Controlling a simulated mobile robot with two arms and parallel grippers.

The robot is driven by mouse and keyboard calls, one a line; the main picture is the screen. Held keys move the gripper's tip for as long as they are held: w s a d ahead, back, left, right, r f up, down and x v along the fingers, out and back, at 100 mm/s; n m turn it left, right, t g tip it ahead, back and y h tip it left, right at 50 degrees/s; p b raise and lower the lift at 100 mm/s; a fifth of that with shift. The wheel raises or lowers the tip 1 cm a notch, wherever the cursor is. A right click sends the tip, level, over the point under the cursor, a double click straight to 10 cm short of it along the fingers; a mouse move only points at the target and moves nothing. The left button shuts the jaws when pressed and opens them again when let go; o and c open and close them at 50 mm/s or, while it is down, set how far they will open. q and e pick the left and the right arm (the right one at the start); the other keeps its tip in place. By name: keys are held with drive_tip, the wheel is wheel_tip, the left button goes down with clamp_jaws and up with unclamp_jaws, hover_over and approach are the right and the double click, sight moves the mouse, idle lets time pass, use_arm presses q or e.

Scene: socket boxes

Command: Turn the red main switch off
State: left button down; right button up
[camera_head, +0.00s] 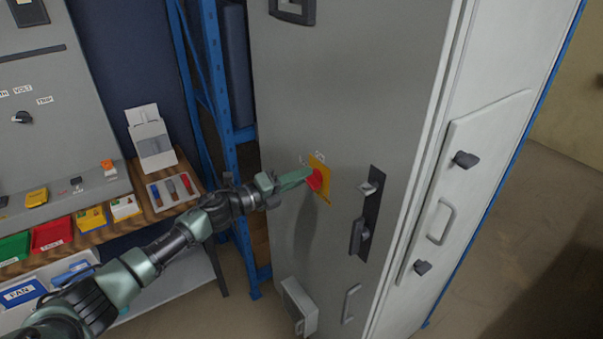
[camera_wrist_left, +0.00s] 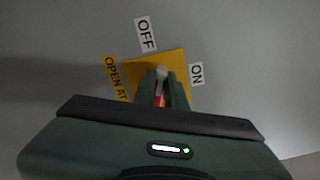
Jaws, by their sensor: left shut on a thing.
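The red main switch (camera_head: 314,180) sits on a yellow plate (camera_head: 322,168) on the front of the tall grey cabinet. My left gripper (camera_head: 309,176) reaches it from the left and is shut on the red handle. In the left wrist view the fingers (camera_wrist_left: 162,88) cover most of the switch, and only a bit of red (camera_wrist_left: 159,100) shows between them. An OFF label (camera_wrist_left: 146,34) is above the yellow plate (camera_wrist_left: 175,60) and an ON label (camera_wrist_left: 196,73) is to its right. I cannot tell exactly where the handle points. My right gripper is not in view.
A black latch strip (camera_head: 367,212) is on the cabinet right of the switch. A grey box (camera_head: 298,306) sticks out low on the door. At left, a wooden bench holds colored bins (camera_head: 52,234) and a tool tray (camera_head: 172,190). A blue rack post (camera_head: 218,75) stands beside the cabinet.

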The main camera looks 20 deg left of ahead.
use_arm(q)
drive_tip(key=shift+a+f+n+p, duration=0.15)
drive_tip(key=shift+n+p, duration=0.15)
drive_tip(key=shift+n, duration=0.85)
drive_tip(key=shift+d+f+n+p, duration=0.1)
drive_tip(key=shift+n+p, duration=0.2)
drive_tip(key=shift+n, duration=0.85)
drive_tip(key=c, duration=1.5)
unclamp_jaws()
drive_tip(key=shift+f, duration=0.1)
drive_tip(key=shift+o, duration=0.2)
drive_tip(key=b+v, duration=0.3)
drive_tip(key=v, duration=0.4)
drive_tip(key=shift+s+a, duration=0.25)
drive_tip(key=shift+a, duration=0.05)
